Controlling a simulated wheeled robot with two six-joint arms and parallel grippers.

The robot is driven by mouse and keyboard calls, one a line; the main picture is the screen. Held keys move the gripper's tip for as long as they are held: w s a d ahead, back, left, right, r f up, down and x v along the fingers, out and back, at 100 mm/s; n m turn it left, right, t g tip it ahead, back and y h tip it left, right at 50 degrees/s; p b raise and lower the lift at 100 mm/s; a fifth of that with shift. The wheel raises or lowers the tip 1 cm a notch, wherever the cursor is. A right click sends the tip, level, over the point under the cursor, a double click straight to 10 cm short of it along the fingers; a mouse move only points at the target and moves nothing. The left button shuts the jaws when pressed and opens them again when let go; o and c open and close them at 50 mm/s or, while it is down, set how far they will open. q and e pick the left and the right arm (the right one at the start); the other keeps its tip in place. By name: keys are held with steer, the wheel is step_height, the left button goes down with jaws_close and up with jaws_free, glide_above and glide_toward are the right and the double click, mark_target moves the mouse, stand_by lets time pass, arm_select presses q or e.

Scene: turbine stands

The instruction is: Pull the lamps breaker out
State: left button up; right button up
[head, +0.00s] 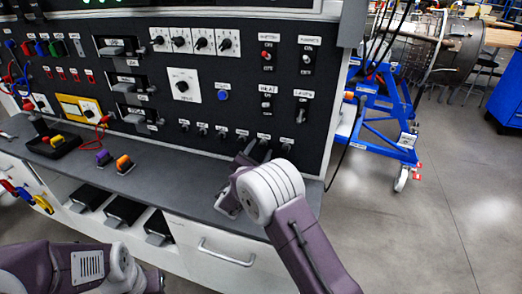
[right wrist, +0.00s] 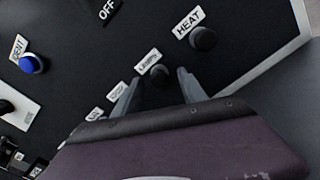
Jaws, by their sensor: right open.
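The lamps breaker (right wrist: 158,75) is a round black button under a white label reading LAMPS in the right wrist view. In the head view, it is in the lower row of the black panel, second from the right end, largely hidden by my right arm. My right gripper (right wrist: 158,88) is open, with one grey finger on each side of the breaker. I cannot tell whether the fingers touch it. My left arm shows at the bottom left of the head view, but its gripper does not show clearly.
The heat breaker (right wrist: 203,38) is close to the right finger, and other labelled breakers continue to the left. A grey shelf (head: 190,185) runs below the panel, with orange and purple connectors on it. A blue wheeled stand (head: 385,125) is on the right.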

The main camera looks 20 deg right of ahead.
steer(key=shift+w+d, duration=0.3)
steer(key=shift+w, duration=0.2)
steer(key=shift+b, duration=0.35)
stand_by(0.4)
jaws_close()
